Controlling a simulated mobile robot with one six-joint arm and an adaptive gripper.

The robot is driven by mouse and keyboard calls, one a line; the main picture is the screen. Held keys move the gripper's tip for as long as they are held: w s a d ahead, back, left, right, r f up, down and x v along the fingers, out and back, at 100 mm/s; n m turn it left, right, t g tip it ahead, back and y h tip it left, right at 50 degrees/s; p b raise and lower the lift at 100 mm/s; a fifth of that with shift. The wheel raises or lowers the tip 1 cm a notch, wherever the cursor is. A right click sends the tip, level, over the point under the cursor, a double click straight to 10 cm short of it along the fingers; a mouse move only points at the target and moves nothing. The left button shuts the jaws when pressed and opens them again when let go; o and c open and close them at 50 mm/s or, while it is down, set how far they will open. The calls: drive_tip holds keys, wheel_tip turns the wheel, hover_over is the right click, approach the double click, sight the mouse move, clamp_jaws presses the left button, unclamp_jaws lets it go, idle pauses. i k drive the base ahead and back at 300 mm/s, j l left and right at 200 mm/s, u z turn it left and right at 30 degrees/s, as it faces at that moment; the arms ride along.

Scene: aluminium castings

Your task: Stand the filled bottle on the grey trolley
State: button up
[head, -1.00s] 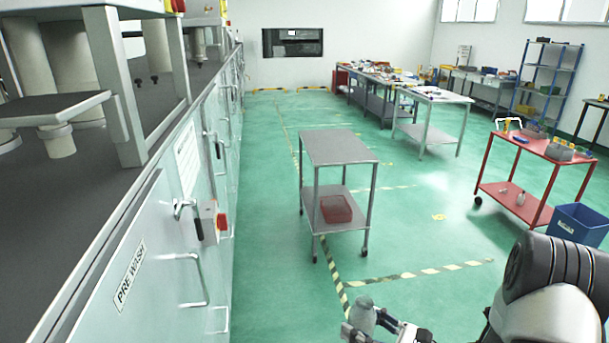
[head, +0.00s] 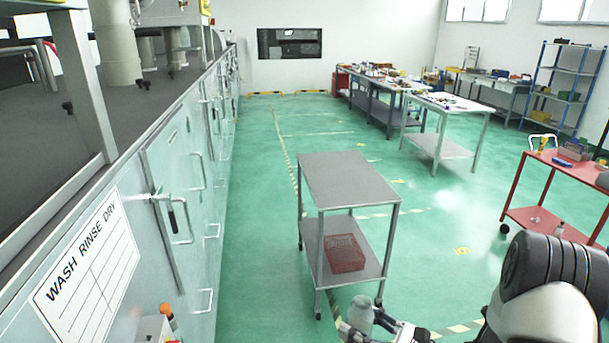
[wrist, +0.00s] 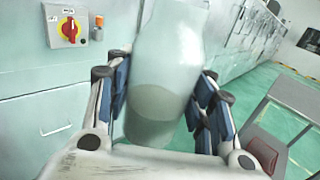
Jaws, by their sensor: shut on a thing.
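The grey trolley (head: 347,181) stands ahead on the green floor, with a bare top shelf and a red basket (head: 345,254) on its lower shelf. My gripper (wrist: 161,105) is shut on the filled bottle (wrist: 165,65), a pale translucent bottle with greyish contents in its lower part. In the head view the bottle (head: 361,313) shows at the bottom, in front of the trolley and apart from it. In the wrist view the trolley's top (wrist: 290,95) is at the right. The bottle's top is cut off there.
A long row of washing machines (head: 185,190) lines the left side. A red trolley (head: 560,165) with items stands at the right. Workbenches (head: 440,103) and a blue rack (head: 565,85) are farther back. The green floor between is mostly clear.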

sight(344, 175)
drive_tip(key=i, duration=1.7)
drive_tip(key=i+j+z, duration=0.1)
drive_tip(key=i+z, duration=0.35)
drive_tip(key=i+j+z, duration=0.45)
drive_tip(key=i, duration=0.15)
drive_tip(key=i+j+z, duration=0.45)
drive_tip(key=i+l, duration=0.05)
